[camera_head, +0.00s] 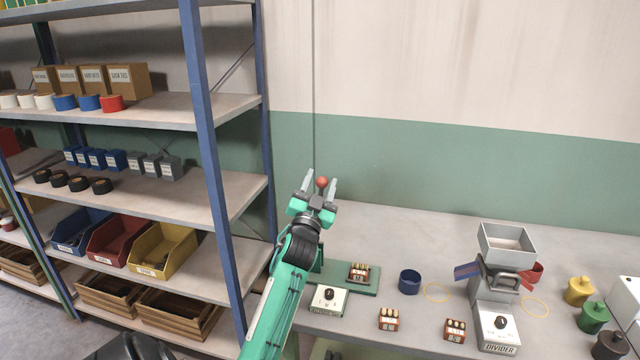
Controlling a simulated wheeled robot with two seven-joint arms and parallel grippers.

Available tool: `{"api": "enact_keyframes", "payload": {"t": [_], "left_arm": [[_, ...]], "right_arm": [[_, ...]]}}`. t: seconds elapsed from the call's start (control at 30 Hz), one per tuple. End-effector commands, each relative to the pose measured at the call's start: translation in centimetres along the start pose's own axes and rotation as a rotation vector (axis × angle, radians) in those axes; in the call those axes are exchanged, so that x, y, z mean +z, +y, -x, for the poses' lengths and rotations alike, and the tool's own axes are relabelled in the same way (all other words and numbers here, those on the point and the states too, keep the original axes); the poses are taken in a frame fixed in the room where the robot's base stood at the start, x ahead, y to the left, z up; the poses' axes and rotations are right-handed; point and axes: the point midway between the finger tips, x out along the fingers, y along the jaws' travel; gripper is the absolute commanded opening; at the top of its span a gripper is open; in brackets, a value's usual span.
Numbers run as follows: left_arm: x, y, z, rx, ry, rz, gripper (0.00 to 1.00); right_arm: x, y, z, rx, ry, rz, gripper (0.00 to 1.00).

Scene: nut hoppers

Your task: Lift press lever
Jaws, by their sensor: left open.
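The press has a green base (368,282) on the left part of the table, beside the shelf rack. A red ball knob (322,182), which looks like the end of the press lever, shows between the fingers of my left gripper (321,178). The fingers are apart, one on each side of the knob, and I cannot tell whether either touches it. The lever's shaft and most of the press column are hidden behind my left gripper and arm. My right gripper is not in view.
A control box with a black dial (327,298) stands in front of the press. A small nut box (358,272) sits on its base. A blue ring (410,281), more nut boxes (389,319) and the grey divider hopper (505,246) stand to the right. The shelf rack's blue post (213,170) is close left.

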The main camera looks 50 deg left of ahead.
Motion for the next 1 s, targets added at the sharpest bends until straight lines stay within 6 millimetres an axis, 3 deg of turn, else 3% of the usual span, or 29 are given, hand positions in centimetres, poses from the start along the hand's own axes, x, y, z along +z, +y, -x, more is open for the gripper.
{"api": "enact_keyframes", "payload": {"t": [0.3,0.6,0.8,1.0], "left_arm": [[0.4,0.1,6.0,0.001,-0.004,0.001,0.48],[0.3,0.0,11.7,0.000,-0.003,0.001,0.48],[0.1,-0.1,13.3,-0.002,-0.002,-0.001,0.48],[0.1,-0.2,13.4,-0.002,-0.001,-0.001,0.48]], "right_arm": [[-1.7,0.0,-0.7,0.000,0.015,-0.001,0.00],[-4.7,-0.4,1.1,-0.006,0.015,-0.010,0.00],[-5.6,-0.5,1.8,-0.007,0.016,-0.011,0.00],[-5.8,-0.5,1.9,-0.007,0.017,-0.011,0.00]]}}
